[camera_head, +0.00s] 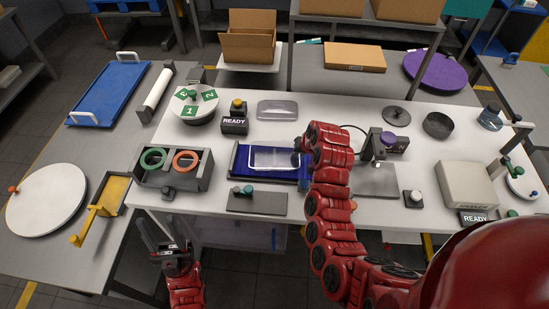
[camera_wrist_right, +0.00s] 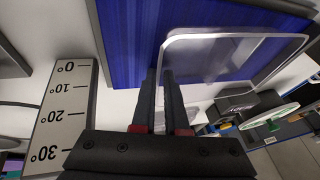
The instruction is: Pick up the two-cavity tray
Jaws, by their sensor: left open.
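The two-cavity tray (camera_head: 275,149) is a clear, shallow tray over the blue mat (camera_head: 237,166) in the middle of the table. Its clear rim (camera_wrist_right: 235,36) also shows in the right wrist view, with the blue surface behind it. My right gripper (camera_wrist_right: 160,72) is at the tray's right end, its fingers close together with the rim between them. In the head view the right arm partly hides this contact. I cannot tell whether the tray is raised off the mat. My left gripper (camera_head: 163,250) is open and empty, low in front of the table's left part.
A dark holder (camera_head: 172,179) with green and orange rings stands left of the mat. A scale-marked strip (camera_wrist_right: 62,115) shows in the wrist view.

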